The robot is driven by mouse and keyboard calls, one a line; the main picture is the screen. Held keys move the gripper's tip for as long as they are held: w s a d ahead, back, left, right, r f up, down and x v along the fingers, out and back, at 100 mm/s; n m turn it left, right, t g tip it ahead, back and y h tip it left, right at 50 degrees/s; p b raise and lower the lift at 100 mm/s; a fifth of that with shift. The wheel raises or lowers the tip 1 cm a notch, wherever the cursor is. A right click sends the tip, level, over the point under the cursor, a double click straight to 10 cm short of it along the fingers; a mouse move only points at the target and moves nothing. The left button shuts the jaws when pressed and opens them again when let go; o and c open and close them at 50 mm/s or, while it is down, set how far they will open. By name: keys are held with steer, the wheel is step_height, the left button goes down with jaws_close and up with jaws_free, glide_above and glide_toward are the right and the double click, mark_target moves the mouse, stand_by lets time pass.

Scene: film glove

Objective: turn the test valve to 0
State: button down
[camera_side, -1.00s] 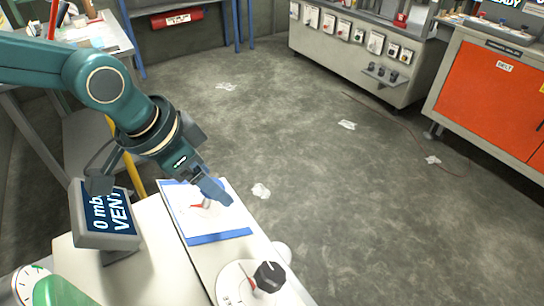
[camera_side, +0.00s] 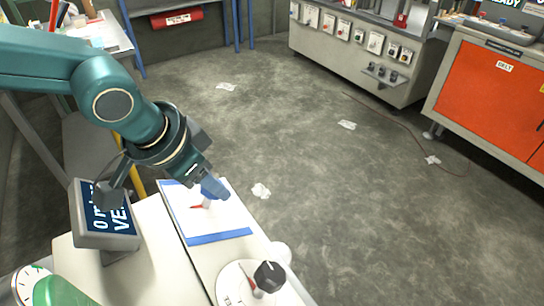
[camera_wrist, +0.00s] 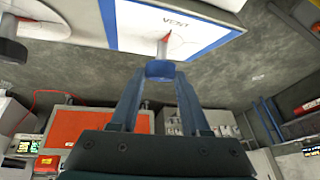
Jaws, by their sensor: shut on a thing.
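A white panel with a blue border (camera_side: 220,238) lies on the bench top and carries a valve with a red pointer (camera_side: 197,207). The valve's round blue knob (camera_wrist: 160,70) stands on a pale stem in the wrist view. My gripper (camera_wrist: 160,76) is shut on this knob, one finger on each side. In the side view my gripper (camera_side: 213,187) is over the panel and its fingers partly hide the valve. Some panel lettering (camera_wrist: 173,22) shows upside down in the wrist view, but I cannot read the pointer's setting.
A black knob (camera_side: 269,275) on a white round dial stands at the bench's near end. A tilted display (camera_side: 108,215), partly hidden by my arm, shows 0 and part of another word. A green object (camera_side: 62,292) and gauge (camera_side: 32,284) are at lower left.

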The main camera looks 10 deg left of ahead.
stand_by(0.3)
steer(key=shift+c, duration=1.9)
jaws_free()
steer(key=shift+r, duration=0.1)
steer(key=v, duration=0.5)
steer(key=shift+s, duration=0.1)
